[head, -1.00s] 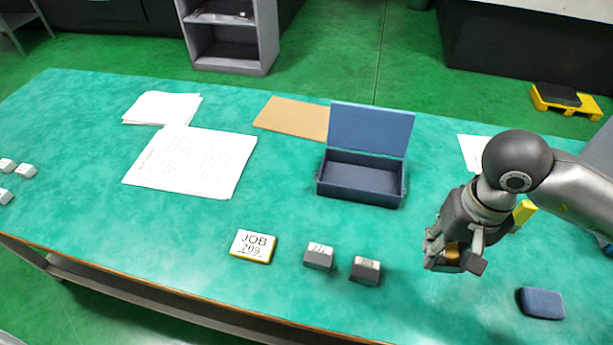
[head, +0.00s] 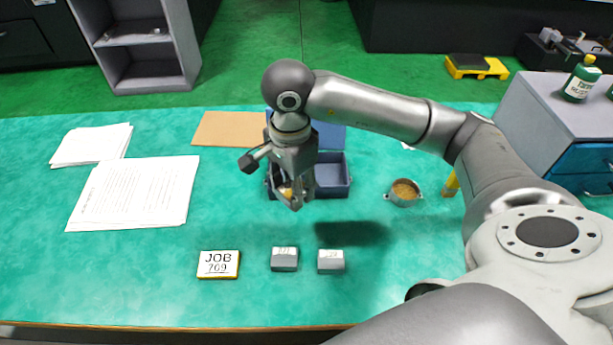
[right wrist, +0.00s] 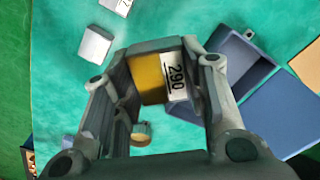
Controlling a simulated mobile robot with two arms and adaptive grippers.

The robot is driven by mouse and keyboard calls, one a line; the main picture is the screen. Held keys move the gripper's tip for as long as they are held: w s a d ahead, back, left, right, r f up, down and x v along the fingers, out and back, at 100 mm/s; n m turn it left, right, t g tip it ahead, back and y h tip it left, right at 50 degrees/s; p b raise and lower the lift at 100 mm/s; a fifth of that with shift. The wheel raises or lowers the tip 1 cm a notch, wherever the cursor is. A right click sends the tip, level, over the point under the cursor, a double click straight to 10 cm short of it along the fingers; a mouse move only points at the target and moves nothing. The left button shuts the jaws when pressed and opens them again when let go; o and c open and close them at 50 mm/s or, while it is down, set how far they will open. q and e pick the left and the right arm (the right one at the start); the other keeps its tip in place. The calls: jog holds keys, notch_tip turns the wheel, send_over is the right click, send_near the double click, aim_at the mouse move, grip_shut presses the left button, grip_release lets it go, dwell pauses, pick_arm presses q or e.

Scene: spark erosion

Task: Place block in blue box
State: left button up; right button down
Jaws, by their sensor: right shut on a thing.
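The blue box (head: 336,180) stands open on the green table, its lid raised at the back. My right gripper (head: 290,196) is in front of the box's left part in the head view and hides some of it. It is shut on a block (right wrist: 150,78) with a brass-coloured side and a white label reading 290. In the head view only a bit of the block (head: 286,192) shows between the fingers. In the right wrist view the box (right wrist: 236,62) lies to the right of the held block, partly behind a finger. My left gripper is not in view.
Two grey labelled blocks (head: 284,260) (head: 331,262) and a JOB sign (head: 218,264) stand near the front edge. A round cup (head: 404,192) is right of the box. Papers (head: 135,195) and a brown sheet (head: 228,130) lie left. The front-left table is clear.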

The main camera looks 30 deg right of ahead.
jog(key=m, duration=0.3)
jog(key=shift+w+d+r, duration=0.25)
jog(key=shift+w+d, duration=0.05)
jog(key=shift+d, duration=0.1)
jog(key=shift+w+d+f+m, duration=0.1)
jog(key=shift+w+d+m, duration=0.15)
jog(key=shift+m, duration=0.05)
jog(key=w+d+f, duration=0.1)
jog(key=w+d+f+p, duration=0.1)
jog(key=w+d, duration=0.1)
jog(key=w+d+f+p, duration=0.1)
jog(key=w+d, duration=0.1)
jog(key=w+d+f, duration=0.2)
jog(key=f, duration=0.1)
jog(key=w+d+f+p, duration=0.1)
jog(key=f, duration=0.1)
jog(key=shift+w+d+f, duration=0.15)
jog(key=shift+w+d, duration=0.05)
jog(key=shift+w, duration=0.2)
jog(key=shift+w+d+f, duration=0.35)
jog(key=shift+f, duration=0.25)
jog(key=shift+d+f, duration=0.1)
jog(key=shift+f, duration=0.3)
notch_tip(320, 180, down, 3)
jog(key=shift+w+r+p, duration=0.1)
jog(key=shift+r+p, duration=0.1)
jog(key=shift+p, duration=0.15)
